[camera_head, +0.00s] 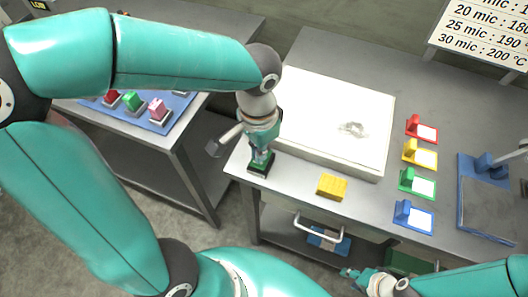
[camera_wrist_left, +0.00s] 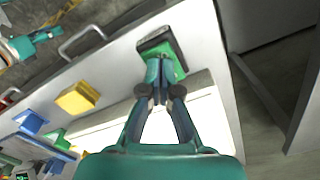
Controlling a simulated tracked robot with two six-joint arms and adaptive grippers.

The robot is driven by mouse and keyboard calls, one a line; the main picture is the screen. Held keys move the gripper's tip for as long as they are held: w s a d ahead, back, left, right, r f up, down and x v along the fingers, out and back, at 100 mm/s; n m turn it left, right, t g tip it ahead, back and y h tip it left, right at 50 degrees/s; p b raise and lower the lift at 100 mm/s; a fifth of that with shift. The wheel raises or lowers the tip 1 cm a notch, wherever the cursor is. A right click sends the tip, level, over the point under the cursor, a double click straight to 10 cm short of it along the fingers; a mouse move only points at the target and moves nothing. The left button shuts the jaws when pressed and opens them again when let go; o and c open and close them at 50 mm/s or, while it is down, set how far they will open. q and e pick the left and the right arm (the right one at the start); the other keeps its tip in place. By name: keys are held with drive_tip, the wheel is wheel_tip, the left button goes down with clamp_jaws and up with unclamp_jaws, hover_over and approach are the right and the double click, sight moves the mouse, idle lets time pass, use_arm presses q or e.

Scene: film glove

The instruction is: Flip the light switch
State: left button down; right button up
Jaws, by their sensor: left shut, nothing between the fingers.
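The light switch (camera_head: 258,168) is a green rocker on a dark base, on the left front corner of the grey table beside the white light panel (camera_head: 310,130). In the left wrist view the switch (camera_wrist_left: 172,58) is right at my fingertips. My left gripper (camera_head: 262,152) is shut and empty, pointing down onto the green rocker; its tips (camera_wrist_left: 160,68) appear to touch it and hide part of it. My right gripper (camera_head: 352,274) is low in front of the table, away from the switch; its finger opening is too small to tell.
A yellow block (camera_head: 331,186) lies right of the switch. Red (camera_head: 421,128), yellow, green and blue holders line the table's right part, with a blue-framed plate (camera_head: 487,200) further right. A side table (camera_head: 130,140) with a blue mat stands left, across a gap.

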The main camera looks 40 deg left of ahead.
use_arm(q)
drive_tip(key=shift+r+p, duration=2.05)
drive_tip(key=shift+r, duration=0.8)
use_arm(e)
wheel_tip(320, 180, up, 5)
drive_tip(key=shift+f, duration=0.2)
